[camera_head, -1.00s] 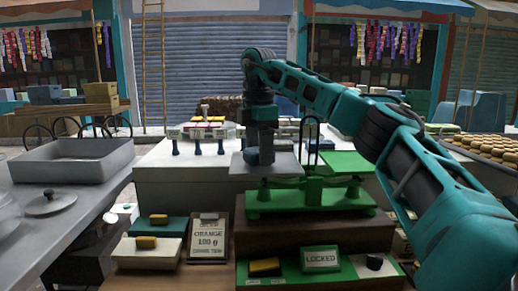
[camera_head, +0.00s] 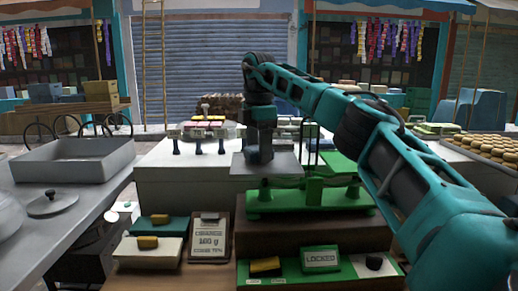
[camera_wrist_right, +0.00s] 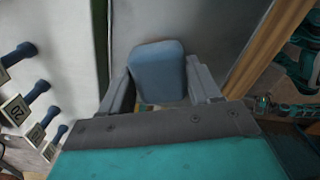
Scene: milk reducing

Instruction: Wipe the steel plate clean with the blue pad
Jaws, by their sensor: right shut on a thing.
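The steel plate (camera_head: 284,166) is a flat grey sheet lying on the white counter behind the green scale. My right gripper (camera_head: 258,150) points down over its left part. In the right wrist view this gripper (camera_wrist_right: 160,78) is shut on the blue pad (camera_wrist_right: 157,68), a rounded block held between its two fingers. The grey plate (camera_wrist_right: 205,25) spreads behind the pad there. I cannot tell whether the pad touches the plate. Any dirt on the plate is not clear. My left gripper is not in view.
A green scale (camera_head: 300,200) stands in front of the plate. Several blue-handled weights (camera_head: 197,146) stand to its left. A clipboard (camera_head: 209,240), a LOCKED sign (camera_head: 320,258) and sponge-like yellow blocks are at the front. A grey tray (camera_head: 75,165) is on the left bench.

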